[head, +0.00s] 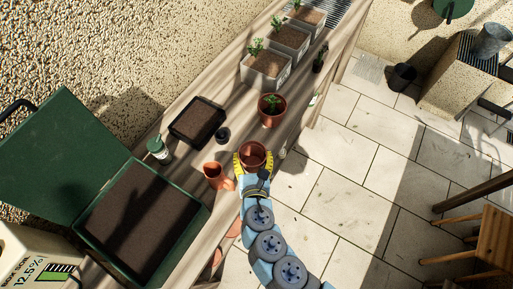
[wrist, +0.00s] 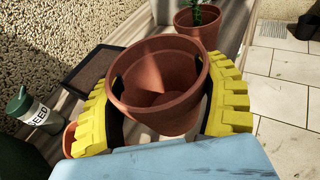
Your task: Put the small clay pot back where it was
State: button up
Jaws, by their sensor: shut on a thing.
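An empty reddish clay pot (head: 252,150) is upright between the yellow fingers of my gripper (head: 253,163), near the front edge of the wooden bench. In the wrist view the pot (wrist: 160,75) tilts slightly, its open mouth toward the camera, with my gripper (wrist: 163,100) closed on its two sides. I cannot tell whether its base touches the bench. Another clay pot (head: 214,172) stands just left of my gripper. It is mostly hidden behind the left finger in the wrist view.
A potted plant (head: 270,108) stands beyond the held pot. A dark soil tray (head: 197,122), a small dark pot (head: 222,134) and a green seed tin (head: 158,149) are to the left. A green soil box (head: 140,220) with raised lid is nearer. Planters (head: 265,68) line the back.

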aim_at(255, 150)
jog(key=x, duration=0.1)
jog(key=b+x, duration=0.1)
jog(key=x, duration=0.3)
jog(key=shift+d+f, duration=0.35)
jog(key=shift+f, duration=0.05)
jog(key=shift+w+d+f+b, duration=0.2)
jog(key=shift+w+f+b, duration=0.55)
jog(key=shift+w+f, duration=0.65)
jog(key=shift+w+d+f+b, duration=0.2)
jog(key=shift+w+f+b, duration=0.5)
jog(key=shift+w+f, duration=0.6)
jog(key=shift+s+f, duration=0.1)
jog(key=shift+f, duration=0.8)
jog(key=shift+s+f, duration=0.15)
jog(key=shift+f, duration=0.7)
jog(key=shift+b, duration=0.3)
jog(key=shift+f, duration=0.2)
jog(key=o, duration=1.2)
jog(key=shift+r, duration=0.1)
